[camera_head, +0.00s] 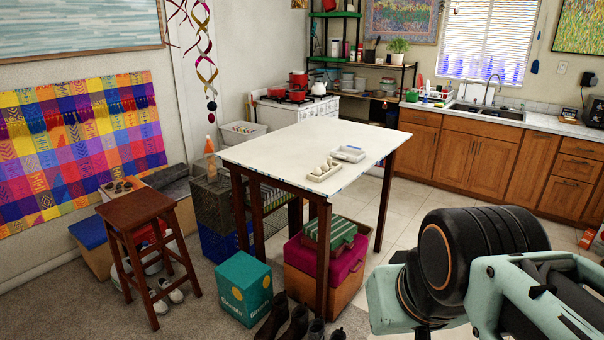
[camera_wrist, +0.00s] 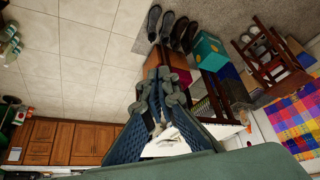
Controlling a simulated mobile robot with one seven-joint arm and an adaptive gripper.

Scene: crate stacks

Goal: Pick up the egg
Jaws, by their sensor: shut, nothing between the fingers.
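Several pale eggs (camera_head: 327,166) sit in a small cream tray (camera_head: 322,177) on the white-topped table (camera_head: 270,148). I cannot make out each egg clearly. My gripper (camera_wrist: 157,108) shows in the wrist view, with its dark blue fingers drawn together and nothing held. The white tabletop (camera_wrist: 168,142) shows in part behind the fingers. No egg can be made out in the wrist view. In the head view my arm is at the lower right, apart from the table, and my fingers are not visible there.
A second light tray (camera_head: 348,154) lies behind the egg tray. A wooden stool (camera_head: 136,212), a teal box (camera_head: 244,288), a magenta crate (camera_head: 325,262) and dark shoes (camera_head: 293,325) stand around the table. Tiled floor is clear between the table and the wooden cabinets (camera_head: 470,155).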

